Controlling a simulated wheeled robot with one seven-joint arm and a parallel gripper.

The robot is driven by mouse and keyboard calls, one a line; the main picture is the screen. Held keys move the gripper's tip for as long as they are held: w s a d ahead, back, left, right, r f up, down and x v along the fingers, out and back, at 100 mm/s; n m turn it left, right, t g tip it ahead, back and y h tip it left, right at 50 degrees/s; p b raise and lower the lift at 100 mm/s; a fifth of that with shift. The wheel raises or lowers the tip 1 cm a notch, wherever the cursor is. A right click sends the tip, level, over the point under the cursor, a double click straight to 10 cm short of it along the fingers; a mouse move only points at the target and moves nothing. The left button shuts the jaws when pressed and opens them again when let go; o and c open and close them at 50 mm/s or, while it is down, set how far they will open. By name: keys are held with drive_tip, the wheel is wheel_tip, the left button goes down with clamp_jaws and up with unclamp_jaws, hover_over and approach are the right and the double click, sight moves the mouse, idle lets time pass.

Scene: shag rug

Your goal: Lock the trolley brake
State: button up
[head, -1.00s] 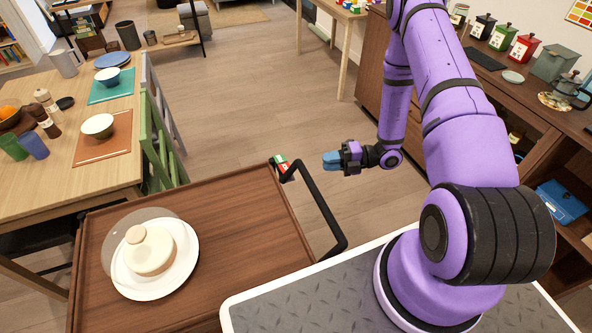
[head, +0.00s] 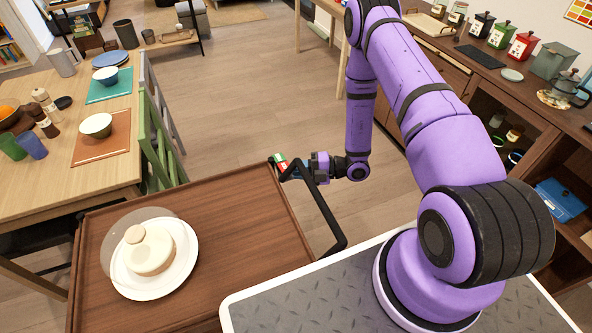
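The wooden trolley (head: 215,225) stands in front of me, with a black push handle (head: 325,215) along its right side. A small red, white and green piece (head: 279,161), perhaps the brake lever, sits at the handle's far corner.
A white plate (head: 185,277) with a cake under a clear dome stands on the trolley. A dining table (head: 60,190) with bowls and a green chair (head: 160,150) are at left. A wooden cabinet (head: 470,120) is at right. The floor beyond the trolley is clear.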

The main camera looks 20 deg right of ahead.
drive_tip(key=shift+w+a, duration=0.2)
drive_tip(key=shift+a, duration=0.35)
clamp_jaws()
drive_tip(key=shift+s+f+n, duration=0.15)
drive_tip(key=shift+f+n, duration=0.25)
drive_tip(key=shift+n, duration=0.2)
unclamp_jaws()
drive_tip(key=shift+d, duration=0.1)
drive_tip(key=f+v, duration=0.1)
drive_tip(key=v, duration=0.9)
drive_tip(key=shift+s+d+r, duration=0.2)
drive_tip(key=shift+d+r, duration=0.1)
drive_tip(key=shift+r, duration=0.05)
